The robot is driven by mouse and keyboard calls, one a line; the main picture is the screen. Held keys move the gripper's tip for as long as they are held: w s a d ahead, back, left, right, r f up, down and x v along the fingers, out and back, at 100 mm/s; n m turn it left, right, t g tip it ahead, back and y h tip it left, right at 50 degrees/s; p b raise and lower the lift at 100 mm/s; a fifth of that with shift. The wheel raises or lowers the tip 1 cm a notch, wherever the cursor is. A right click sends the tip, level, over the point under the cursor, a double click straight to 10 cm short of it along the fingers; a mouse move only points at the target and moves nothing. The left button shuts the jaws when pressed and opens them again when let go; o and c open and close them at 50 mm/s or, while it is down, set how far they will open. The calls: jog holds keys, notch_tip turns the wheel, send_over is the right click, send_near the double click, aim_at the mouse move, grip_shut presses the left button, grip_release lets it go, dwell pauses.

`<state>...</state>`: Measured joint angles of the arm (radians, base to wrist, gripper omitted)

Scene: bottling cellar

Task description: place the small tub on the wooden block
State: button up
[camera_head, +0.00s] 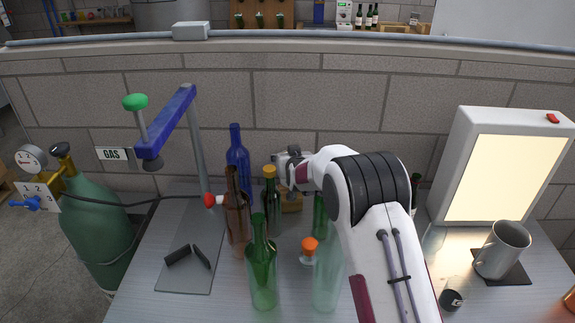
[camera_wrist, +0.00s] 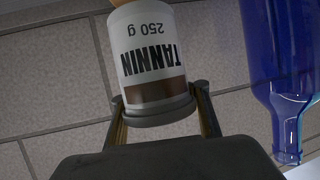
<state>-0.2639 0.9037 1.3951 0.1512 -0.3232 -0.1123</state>
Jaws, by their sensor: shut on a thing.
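The small tub (camera_wrist: 152,45) is white with black lettering "TANNIN 250 g", a brown band and a dark grey rim. In the wrist view my gripper (camera_wrist: 159,98) is shut on it, one finger on each side of the rim. In the head view my gripper (camera_head: 288,160) is over the back of the bench; I cannot make out the tub there. The wooden block (camera_head: 292,205) shows partly below my gripper, behind the bottles. A tan edge shows at the tub's far end in the wrist view; I cannot tell whether they touch.
A blue bottle (camera_head: 237,155) stands left of the block; it also shows in the wrist view (camera_wrist: 284,60). Brown (camera_head: 237,215), yellow-capped (camera_head: 271,195) and green (camera_head: 262,270) bottles crowd the front left. A mug (camera_head: 503,250) and light box (camera_head: 505,170) stand right.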

jog(key=shift+f, duration=1.8)
jog(key=shift+f, duration=0.15)
jog(key=o, duration=1.8)
jog(key=shift+c, duration=0.2)
jog(key=shift+s, duration=0.1)
jog(key=shift+v, duration=3.7)
jog(key=shift+r, duration=0.25)
